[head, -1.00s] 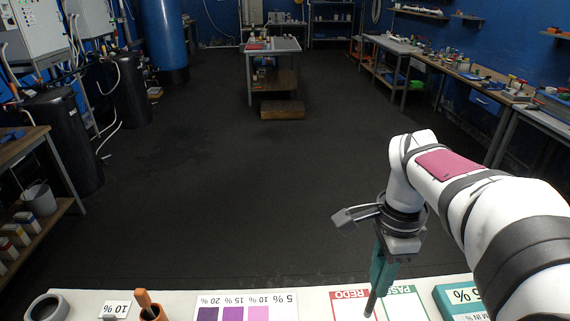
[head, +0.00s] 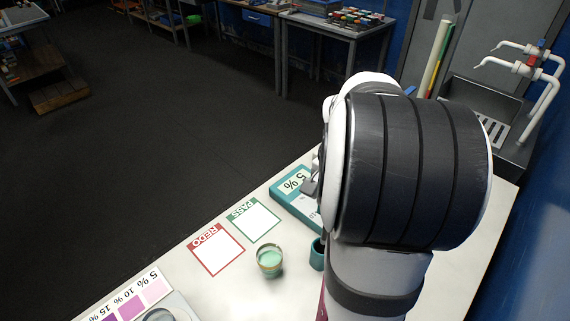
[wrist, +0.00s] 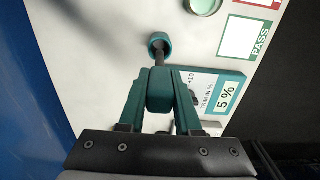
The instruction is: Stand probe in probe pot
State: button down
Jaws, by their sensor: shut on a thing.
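The probe (wrist: 160,92) has a teal handle and a thin dark shaft. My gripper (wrist: 159,102) is shut on the handle, seen in the wrist view. The shaft points toward the teal probe pot (wrist: 167,41) and its end overlaps the pot's dark opening. I cannot tell whether the tip is inside the pot or above it. In the head view the probe pot (head: 316,256) stands on the white table, partly covered by my arm. My arm hides the probe and most of my gripper there.
A glass of green liquid (head: 269,261) stands just left of the pot. REDO (head: 216,250) and PASS (head: 253,221) cards lie beyond it. A teal-edged 5 % box (head: 296,189) is behind the pot. A sink (head: 491,112) is at the far right.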

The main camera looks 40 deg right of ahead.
jog(key=shift+f, duration=3.7)
jog(key=c, duration=0.5)
grip_release()
notch_tip(320, 180, up, 16)
jog(key=shift+f, duration=0.1)
jog(key=shift+a, duration=0.1)
